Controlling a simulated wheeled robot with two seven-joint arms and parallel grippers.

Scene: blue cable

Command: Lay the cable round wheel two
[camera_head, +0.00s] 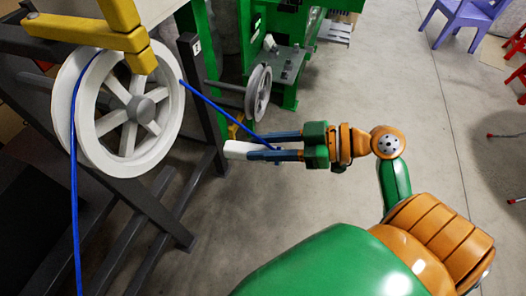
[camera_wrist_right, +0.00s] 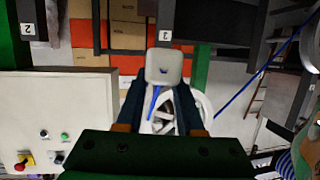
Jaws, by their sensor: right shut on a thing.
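A large white spoked wheel (camera_head: 120,110) stands upright at the left of the head view. The blue cable (camera_head: 75,190) hangs from the wheel's left side and passes over its upper rim. From the wheel's right edge it runs taut, sloping down to my right gripper (camera_head: 256,147). That gripper is shut on the cable's white end block (camera_head: 238,150), right of the wheel and apart from it. In the right wrist view the white block (camera_wrist_right: 164,66) sits at the fingertips, with a spoked wheel partly hidden behind. I cannot tell which wheel is number two. My left gripper is not in view.
A yellow bracket (camera_head: 120,35) reaches over the white wheel's top. A dark post labelled 3 (camera_head: 196,55) stands right of it. A smaller grey wheel (camera_head: 259,92) sits on a shaft before the green machine (camera_head: 290,75). Open floor (camera_head: 440,140) lies to the right.

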